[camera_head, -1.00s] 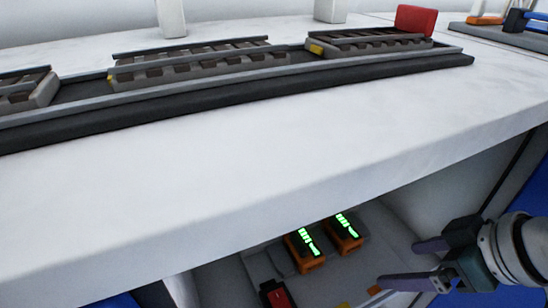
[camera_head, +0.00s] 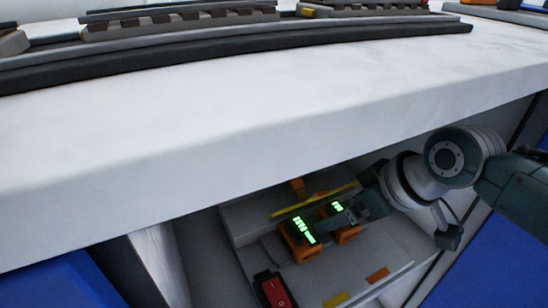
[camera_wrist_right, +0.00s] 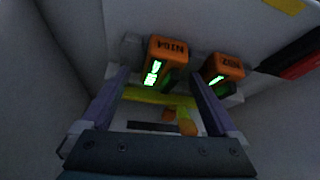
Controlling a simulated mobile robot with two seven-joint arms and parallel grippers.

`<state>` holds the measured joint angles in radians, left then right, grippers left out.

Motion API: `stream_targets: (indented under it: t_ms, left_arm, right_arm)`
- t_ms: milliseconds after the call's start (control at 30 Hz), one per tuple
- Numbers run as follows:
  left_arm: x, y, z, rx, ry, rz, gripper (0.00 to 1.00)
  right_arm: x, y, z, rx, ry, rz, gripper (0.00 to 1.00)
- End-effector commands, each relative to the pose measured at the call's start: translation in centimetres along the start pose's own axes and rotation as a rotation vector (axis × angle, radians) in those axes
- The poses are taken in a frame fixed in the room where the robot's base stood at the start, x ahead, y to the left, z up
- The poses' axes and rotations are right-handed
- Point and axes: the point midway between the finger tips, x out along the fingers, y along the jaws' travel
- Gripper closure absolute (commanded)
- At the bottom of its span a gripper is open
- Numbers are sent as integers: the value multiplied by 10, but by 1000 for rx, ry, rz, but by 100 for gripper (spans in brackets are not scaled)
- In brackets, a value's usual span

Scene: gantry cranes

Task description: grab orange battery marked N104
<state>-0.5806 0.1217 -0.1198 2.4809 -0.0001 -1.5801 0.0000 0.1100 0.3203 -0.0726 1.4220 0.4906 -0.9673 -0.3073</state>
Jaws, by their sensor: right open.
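The orange battery marked N104 (camera_wrist_right: 168,48) is in the right wrist view, just beyond the fingertips and roughly between them, with green lights on its side. In the head view it appears to be the right battery (camera_head: 347,235), partly hidden by my right gripper (camera_head: 350,212). In the wrist view my right gripper (camera_wrist_right: 157,88) is open, its fingers spread on either side with nothing held. A second orange battery (camera_wrist_right: 226,66) sits beside N104, its label unclear; in the head view it is the left battery (camera_head: 300,242). My left gripper is not in view.
The batteries sit in a pale recess under the white tabletop (camera_head: 230,150), whose edge overhangs it. A yellow bar with an orange knob (camera_head: 297,186) is behind them. A red switch (camera_head: 274,290) is at front left. Model tracks (camera_head: 180,22) lie on top.

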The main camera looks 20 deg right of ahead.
Motion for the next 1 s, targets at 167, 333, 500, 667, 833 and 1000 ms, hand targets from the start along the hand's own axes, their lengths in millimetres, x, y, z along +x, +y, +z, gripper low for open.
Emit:
stream_targets:
  t_ms: [167,333,500,667,833,1000]
  left_arm:
    - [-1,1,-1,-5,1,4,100]
    - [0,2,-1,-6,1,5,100]
    - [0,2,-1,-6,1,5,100]
    - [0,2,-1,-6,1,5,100]
    - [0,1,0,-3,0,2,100]
    - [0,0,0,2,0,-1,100]
  right_arm:
    - [0,0,0,-1,0,0,5]
    - [0,0,0,-1,0,0,23]
    - [0,0,0,-1,0,0,42]
    - [0,0,0,-1,0,0,60]
    - [0,0,0,-1,0,0,79]
    - [0,0,0,-1,0,0,98]
